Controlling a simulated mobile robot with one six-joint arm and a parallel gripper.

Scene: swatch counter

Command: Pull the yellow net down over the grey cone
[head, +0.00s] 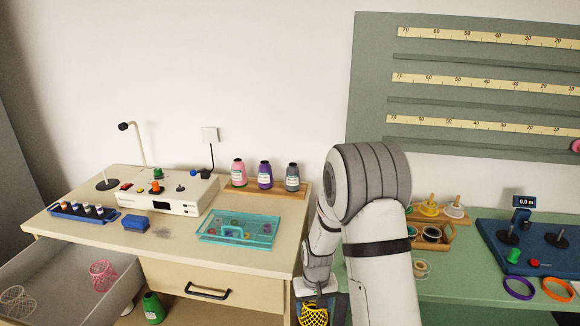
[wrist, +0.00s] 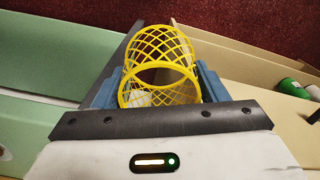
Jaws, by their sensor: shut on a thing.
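The yellow net (wrist: 160,42) is an open mesh tube. My gripper (wrist: 157,86) is shut on it, with a blue finger on each side in the wrist view. In the head view the net (head: 314,315) shows low at the bottom edge, in front of the gap between the two counters, partly cut off. The grey cone (head: 292,178) stands upright on a wooden rack at the back right of the left counter, bare of any net. My gripper is below and in front of it, well apart. The cone is not seen in the wrist view.
Pink (head: 238,173) and purple (head: 265,176) cones stand left of the grey one. A teal tray (head: 240,243) lies in front of them. An open drawer (head: 60,268) holds pink and white nets. A green cone (head: 153,308) stands low beside it. My arm crosses the view right of the rack.

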